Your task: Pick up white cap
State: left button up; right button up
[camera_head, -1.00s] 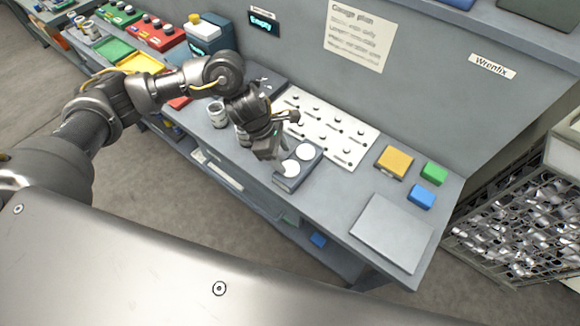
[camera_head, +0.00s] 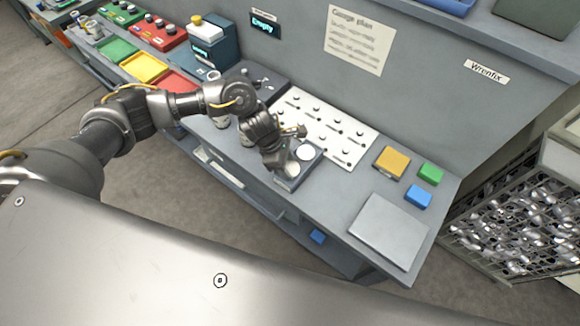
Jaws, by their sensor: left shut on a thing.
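A small dark grey tray (camera_head: 313,165) on the bench holds round white caps. One white cap (camera_head: 305,152) lies at the tray's back. Another white cap (camera_head: 293,169) shows at the front left, partly covered by my left gripper (camera_head: 284,166). My left gripper is low over the tray's left side, pointing down, and its jaws are shut on a white cap. The fingertips and their exact contact with the cap are too small to see clearly. My right gripper is not in view.
A white board with pegs (camera_head: 335,135) lies behind the tray. Yellow (camera_head: 392,162), green (camera_head: 430,173) and blue (camera_head: 418,196) blocks and a flat grey plate (camera_head: 388,231) are to the right. Colored bins (camera_head: 145,67) and a dark machine (camera_head: 213,45) stand at left.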

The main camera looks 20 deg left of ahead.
aim_at(294, 169)
pick_arm(q)
jog(key=shift+r+b, duration=0.4)
jog(key=shift+b, duration=0.15)
jog(key=b+v, duration=0.1)
jog(key=v, duration=0.1)
jog(key=shift+s+d+r+b, duration=0.1)
jog(key=shift+d+r+b, duration=0.05)
jog(key=shift+r+b, duration=0.25)
jog(key=s+a+r+b, duration=0.4)
jog(key=s+a+r, duration=0.4)
jog(key=s+r, duration=0.1)
jog(key=shift+s+a+r+b, duration=0.25)
jog(key=shift+s+a+b, duration=0.1)
jog(key=shift+s, duration=0.4)
jog(key=shift+r+p, duration=1.65)
jog(key=shift+r, duration=0.65)
jog(key=shift+f, duration=0.1)
